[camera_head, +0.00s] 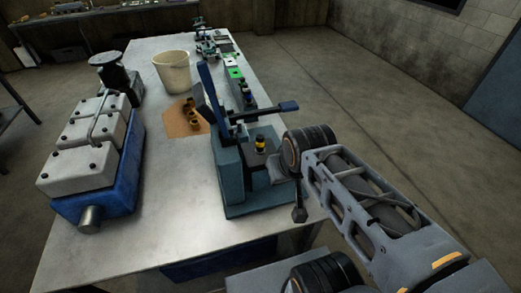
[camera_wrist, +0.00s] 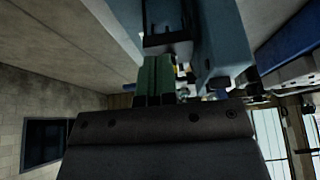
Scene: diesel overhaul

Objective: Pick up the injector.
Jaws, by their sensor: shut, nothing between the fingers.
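A small upright black part with a yellow band (camera_head: 260,143) stands on the blue-grey bench press (camera_head: 228,165). It may be the injector, but I cannot tell for sure. My gripper (camera_head: 273,168) is low at the right side of the press, close to it, with its fingertips hard to make out in the head view. In the wrist view, my gripper's greenish fingers (camera_wrist: 158,75) are together, with nothing seen between them. They point toward the blue press body (camera_wrist: 220,45). The banded part is not clear in the wrist view.
The metal table (camera_head: 160,215) also bears a blue-and-grey engine block (camera_head: 90,160) at left, a cream bucket (camera_head: 172,72), brown parts on a tan mat (camera_head: 178,126), and green trays (camera_head: 236,75) behind the press. The press lever (camera_head: 262,112) sticks out above my gripper.

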